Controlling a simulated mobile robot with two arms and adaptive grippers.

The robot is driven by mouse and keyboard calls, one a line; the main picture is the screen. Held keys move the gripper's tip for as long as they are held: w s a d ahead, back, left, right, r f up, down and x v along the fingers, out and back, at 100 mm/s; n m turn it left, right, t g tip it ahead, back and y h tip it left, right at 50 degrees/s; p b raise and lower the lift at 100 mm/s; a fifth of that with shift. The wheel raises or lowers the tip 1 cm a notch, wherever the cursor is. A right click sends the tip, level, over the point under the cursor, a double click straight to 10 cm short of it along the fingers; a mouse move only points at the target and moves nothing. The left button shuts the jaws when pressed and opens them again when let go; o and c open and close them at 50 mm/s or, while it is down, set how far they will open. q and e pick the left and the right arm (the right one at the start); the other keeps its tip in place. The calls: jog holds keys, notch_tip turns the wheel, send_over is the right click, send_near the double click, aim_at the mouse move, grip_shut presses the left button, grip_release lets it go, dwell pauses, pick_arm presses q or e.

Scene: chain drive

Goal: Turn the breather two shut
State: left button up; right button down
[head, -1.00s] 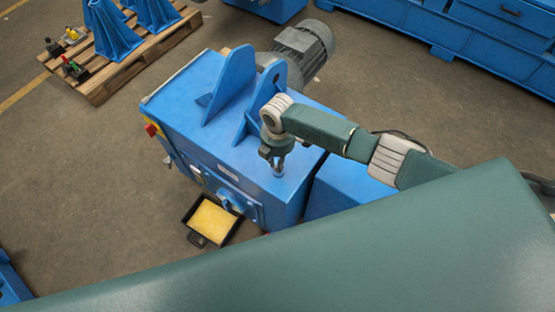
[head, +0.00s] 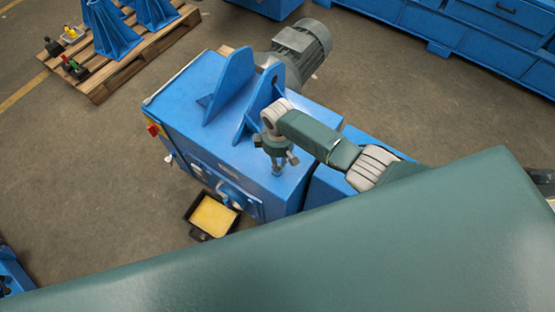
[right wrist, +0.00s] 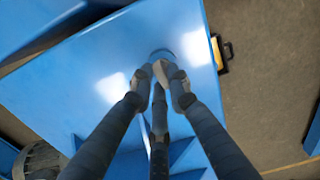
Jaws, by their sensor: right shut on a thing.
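My right gripper (head: 279,168) points down onto the top of the blue drive housing (head: 185,98), near its front right corner. In the right wrist view its fingers (right wrist: 161,78) close in around a small fitting that stands on the blue top, taken to be breather two. A round rim (right wrist: 162,54) of it shows just beyond the fingertips. The fingers hide most of the fitting, so I cannot tell how far it is turned. I cannot see my left gripper.
Two upright blue brackets (head: 232,85) stand on the housing close to my right arm, with a grey motor (head: 300,50) behind. A black tray with a yellow pad (head: 213,214) lies on the floor. A pallet (head: 120,65) stands at the upper left.

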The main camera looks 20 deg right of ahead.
jog(key=shift+w+d+r+m, duration=0.1)
jog(key=shift+w+r+m, duration=0.15)
jog(key=shift+m, duration=0.35)
jog(key=c, duration=1.8)
grip_release()
jog(key=shift+o, duration=0.7)
jog(key=shift+s, duration=0.2)
notch_tip(320, 180, up, 12)
